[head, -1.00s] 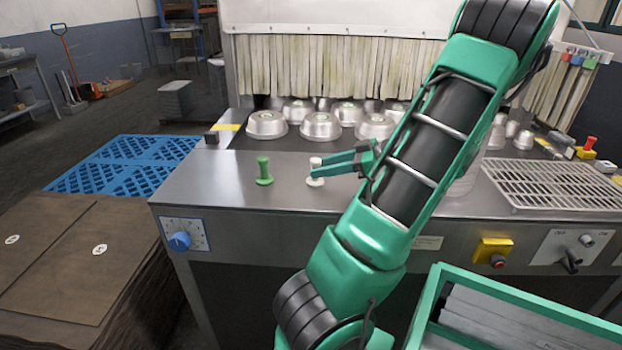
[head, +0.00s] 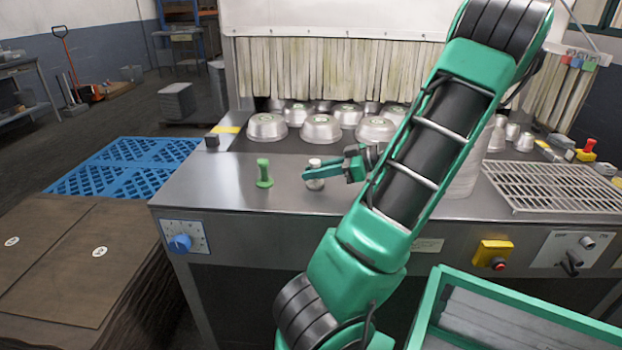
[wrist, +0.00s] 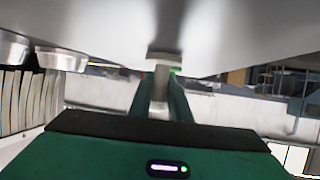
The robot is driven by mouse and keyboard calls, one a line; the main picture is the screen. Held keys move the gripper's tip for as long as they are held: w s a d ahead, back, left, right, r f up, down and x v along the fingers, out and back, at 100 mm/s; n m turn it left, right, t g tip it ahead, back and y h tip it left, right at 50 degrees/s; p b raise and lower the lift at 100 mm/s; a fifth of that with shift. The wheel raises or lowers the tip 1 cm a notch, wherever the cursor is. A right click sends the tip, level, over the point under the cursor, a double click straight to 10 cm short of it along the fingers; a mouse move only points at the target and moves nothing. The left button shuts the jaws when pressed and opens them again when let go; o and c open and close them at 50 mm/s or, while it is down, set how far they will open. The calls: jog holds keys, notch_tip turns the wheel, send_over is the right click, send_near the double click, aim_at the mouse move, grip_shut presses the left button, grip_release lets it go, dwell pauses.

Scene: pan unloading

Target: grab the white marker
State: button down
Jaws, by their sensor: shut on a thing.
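The white marker (head: 315,163) stands upright on the steel table, its top knob showing in the head view. My gripper (head: 312,173) reaches it from the right, with green fingers shut on its stem. In the wrist view, the white marker (wrist: 163,73) sits between the two fingers of my gripper (wrist: 161,85), its wide base up against the steel surface. The fingers hide part of the stem. I cannot tell whether the base is clear of the table.
A green marker (head: 264,173) stands just left of the white one. Several metal pans (head: 321,129) stand behind. A wire rack (head: 552,186) lies at right, and a green-framed crate (head: 520,312) is at the lower right. The table's front left is bare.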

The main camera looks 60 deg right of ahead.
aim_at(315, 161)
jog(key=shift+r, duration=0.2)
jog(key=shift+r, duration=0.25)
jog(key=r, duration=0.3)
jog(key=shift+a+r, duration=0.2)
jog(key=shift+r, duration=0.1)
jog(key=s+a+r, duration=0.3)
jog(key=a+r, duration=0.3)
jog(key=a, duration=0.4)
jog(key=shift+s+a+r, duration=0.2)
jog(key=shift+a+r, duration=0.05)
jog(key=shift+a, duration=0.05)
